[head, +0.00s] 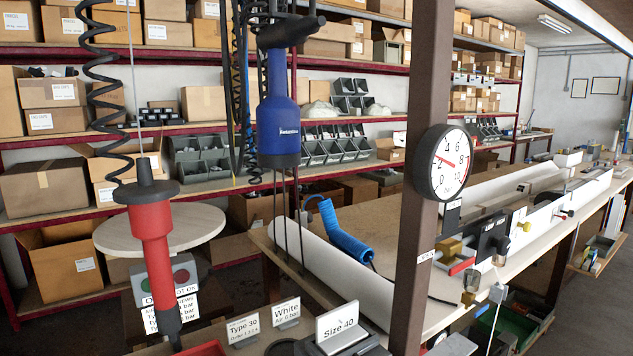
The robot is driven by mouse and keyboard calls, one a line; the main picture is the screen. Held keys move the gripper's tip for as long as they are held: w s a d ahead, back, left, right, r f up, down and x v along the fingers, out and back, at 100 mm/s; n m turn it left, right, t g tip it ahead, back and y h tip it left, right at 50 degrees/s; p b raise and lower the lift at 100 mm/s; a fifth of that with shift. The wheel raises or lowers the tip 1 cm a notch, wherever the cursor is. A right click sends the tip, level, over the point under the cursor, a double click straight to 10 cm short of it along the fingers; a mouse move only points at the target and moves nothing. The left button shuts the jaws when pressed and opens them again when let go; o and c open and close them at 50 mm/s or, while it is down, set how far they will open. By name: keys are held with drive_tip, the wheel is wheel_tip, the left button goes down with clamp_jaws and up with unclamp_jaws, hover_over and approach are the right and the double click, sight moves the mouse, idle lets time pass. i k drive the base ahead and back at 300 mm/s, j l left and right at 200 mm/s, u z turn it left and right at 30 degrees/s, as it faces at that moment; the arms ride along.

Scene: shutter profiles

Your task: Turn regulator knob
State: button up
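A round pressure gauge (450,163) with a white face and black rim is mounted on the brown upright post (412,190). Its red needle points to the upper left, roughly between 2 and 4. Small fittings line the bench edge right of the post: a yellow block or knob (448,247), a black box (491,240) and a brass-coloured fitting with a clear bowl (470,290). I cannot tell which of these is the regulator knob. My gripper is not in view.
A red tool (153,235) and a blue tool (278,115) hang in front. Cards "Type 30" (243,328), "White, Air 6 bar" (286,312) and "Size 40" (338,323) stand at the bottom. A long white profile (320,275) lies on the bench. Shelves of boxes stand behind.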

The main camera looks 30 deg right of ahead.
sight(502, 247)
drive_tip(key=z, duration=1)
